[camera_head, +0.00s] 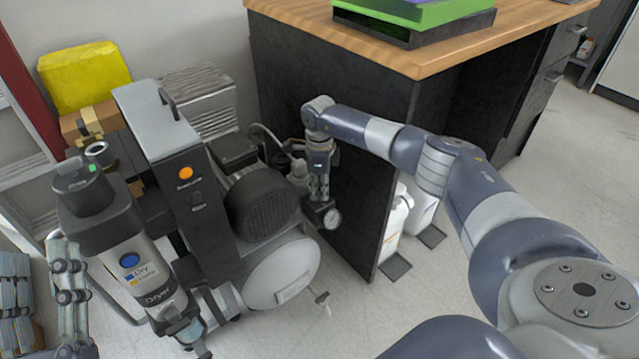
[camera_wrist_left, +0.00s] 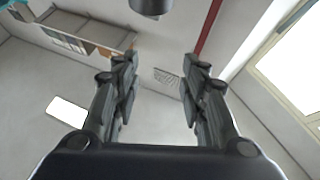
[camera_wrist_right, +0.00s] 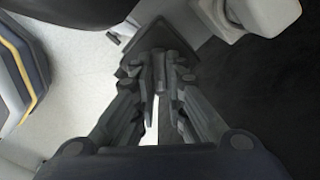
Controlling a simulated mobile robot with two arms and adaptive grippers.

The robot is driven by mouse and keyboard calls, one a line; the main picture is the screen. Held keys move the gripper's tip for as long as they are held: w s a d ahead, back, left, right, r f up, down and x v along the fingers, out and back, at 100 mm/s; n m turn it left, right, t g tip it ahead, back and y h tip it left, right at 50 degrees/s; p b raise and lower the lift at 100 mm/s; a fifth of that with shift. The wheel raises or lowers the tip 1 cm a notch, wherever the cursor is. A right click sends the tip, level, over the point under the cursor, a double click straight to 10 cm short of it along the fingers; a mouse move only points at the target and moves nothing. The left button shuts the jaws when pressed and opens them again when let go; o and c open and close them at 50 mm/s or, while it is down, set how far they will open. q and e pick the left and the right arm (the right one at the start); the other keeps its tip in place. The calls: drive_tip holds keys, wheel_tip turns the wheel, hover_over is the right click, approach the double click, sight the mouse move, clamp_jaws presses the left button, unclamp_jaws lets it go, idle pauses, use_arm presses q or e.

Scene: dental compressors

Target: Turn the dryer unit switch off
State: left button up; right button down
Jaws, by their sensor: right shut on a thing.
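The dryer unit (camera_head: 150,275) is a grey and black upright cylinder at the left of the head view, with a blue round mark. Beside it stands a dark compressor panel (camera_head: 190,195) with an orange round mark. My right gripper (camera_head: 319,196) points down at the compressor's right side, just above a round gauge (camera_head: 332,218). In the right wrist view its fingers (camera_wrist_right: 160,72) are closed on a small dark part, largely hidden between them. My left gripper (camera_wrist_left: 158,68) has its fingers apart with nothing between them. I cannot make out the dryer switch for certain.
A motor (camera_head: 262,203) and a white tank (camera_head: 283,275) sit left of my right gripper. A desk with a black side panel (camera_head: 365,190) stands close on its right. White bottles (camera_head: 397,222) stand under the desk. A yellow box (camera_head: 85,75) is behind.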

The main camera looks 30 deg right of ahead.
drive_tip(key=m+p, duration=0.2)
drive_tip(key=shift+r+m, duration=0.2)
drive_tip(key=shift+m, duration=0.1)
use_arm(q)
wheel_tip(320, 180, down, 17)
drive_tip(key=a+g+y+p, duration=0.2)
drive_tip(key=g+y, duration=0.1)
drive_tip(key=g, duration=0.7)
use_arm(e)
drive_tip(key=shift+a+m, duration=0.1)
drive_tip(key=shift+m, duration=1)
drive_tip(key=shift+m+p, duration=0.6)
drive_tip(key=shift+m, duration=0.5)
drive_tip(key=shift+a+f+m+p, duration=0.1)
drive_tip(key=shift+m+p, duration=0.55)
drive_tip(key=shift+m, duration=0.45)
use_arm(q)
drive_tip(key=s+a+f+n+g+y, duration=0.1)
drive_tip(key=s+a+f+g+y, duration=0.1)
drive_tip(key=s+a+f+g, duration=0.3)
drive_tip(key=shift+s+a+f+g+y, duration=0.15)
drive_tip(key=shift+s+f+g+y, duration=0.25)
drive_tip(key=shift+s+f+g, duration=2.9)
use_arm(e)
drive_tip(key=shift+m, duration=0.3)
use_arm(q)
drive_tip(key=s+t, duration=0.1)
drive_tip(key=s+r+t, duration=0.1)
drive_tip(key=shift+r+t, duration=0.25)
drive_tip(key=shift+t, duration=0.05)
